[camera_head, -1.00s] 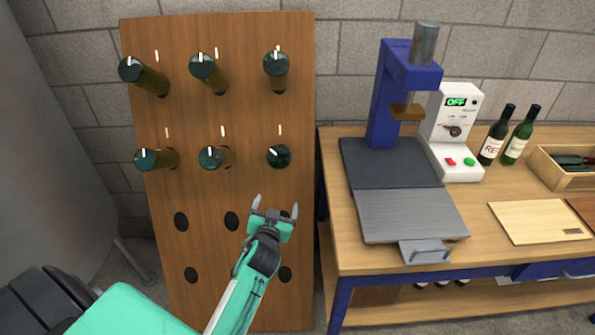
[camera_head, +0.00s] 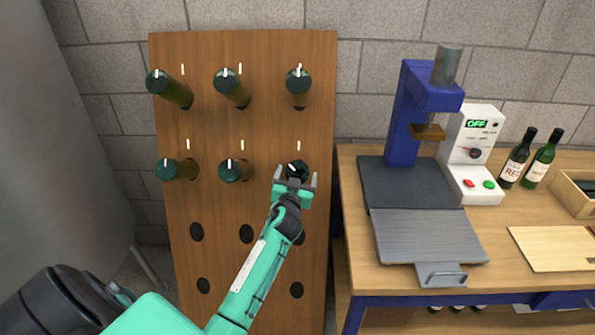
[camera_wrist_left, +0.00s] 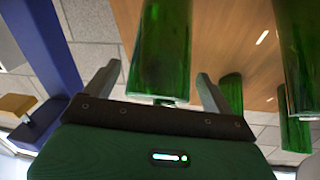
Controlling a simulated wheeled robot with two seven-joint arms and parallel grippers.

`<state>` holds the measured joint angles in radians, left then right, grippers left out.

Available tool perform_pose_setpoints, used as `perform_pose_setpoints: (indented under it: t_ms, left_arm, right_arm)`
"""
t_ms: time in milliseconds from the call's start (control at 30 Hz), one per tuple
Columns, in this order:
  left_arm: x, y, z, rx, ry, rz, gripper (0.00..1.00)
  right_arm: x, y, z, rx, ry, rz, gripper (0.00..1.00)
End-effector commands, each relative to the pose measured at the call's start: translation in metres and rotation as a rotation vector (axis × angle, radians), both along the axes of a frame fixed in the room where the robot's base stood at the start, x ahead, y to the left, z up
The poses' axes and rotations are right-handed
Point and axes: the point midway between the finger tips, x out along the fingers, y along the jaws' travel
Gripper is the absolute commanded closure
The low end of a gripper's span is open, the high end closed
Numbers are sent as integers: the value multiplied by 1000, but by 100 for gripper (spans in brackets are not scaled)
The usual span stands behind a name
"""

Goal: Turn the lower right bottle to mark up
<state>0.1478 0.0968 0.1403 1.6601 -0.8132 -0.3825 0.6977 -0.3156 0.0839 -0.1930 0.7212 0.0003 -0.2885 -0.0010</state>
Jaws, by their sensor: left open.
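The lower right bottle (camera_head: 298,166) sticks out of the wooden rack (camera_head: 265,265), its dark end partly hidden by my left gripper (camera_head: 296,174). A short white mark on that end leans to the upper left; a white line stands on the board above it. My left gripper is open, with one finger on each side of the bottle end. In the left wrist view the green bottle (camera_wrist_left: 162,45) lies between the spread fingers (camera_wrist_left: 158,75), with gaps visible on both sides. My right gripper is not in view.
Neighbouring bottles (camera_head: 232,170) stick out left of and above (camera_head: 298,88) this one. Empty holes (camera_head: 246,234) lie below. A workbench (camera_head: 410,280) with a blue press (camera_head: 412,110) and a control box (camera_head: 475,155) stands close on the right.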

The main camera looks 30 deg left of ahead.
Motion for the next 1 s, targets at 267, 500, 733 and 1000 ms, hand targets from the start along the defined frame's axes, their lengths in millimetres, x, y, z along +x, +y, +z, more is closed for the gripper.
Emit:
perform_pose_setpoints:
  t_ms: [267,500,733,1000]
  left_arm:
    - [17,7,0,-1,0,-1,13]
    - [18,8,0,-1,0,-1,13]
    - [17,8,-1,-1,0,-1,54]
    - [17,8,1,13,9,-13,58]
  right_arm:
    - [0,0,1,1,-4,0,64]
    - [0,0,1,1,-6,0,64]
    - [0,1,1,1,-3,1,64]
    - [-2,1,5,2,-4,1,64]
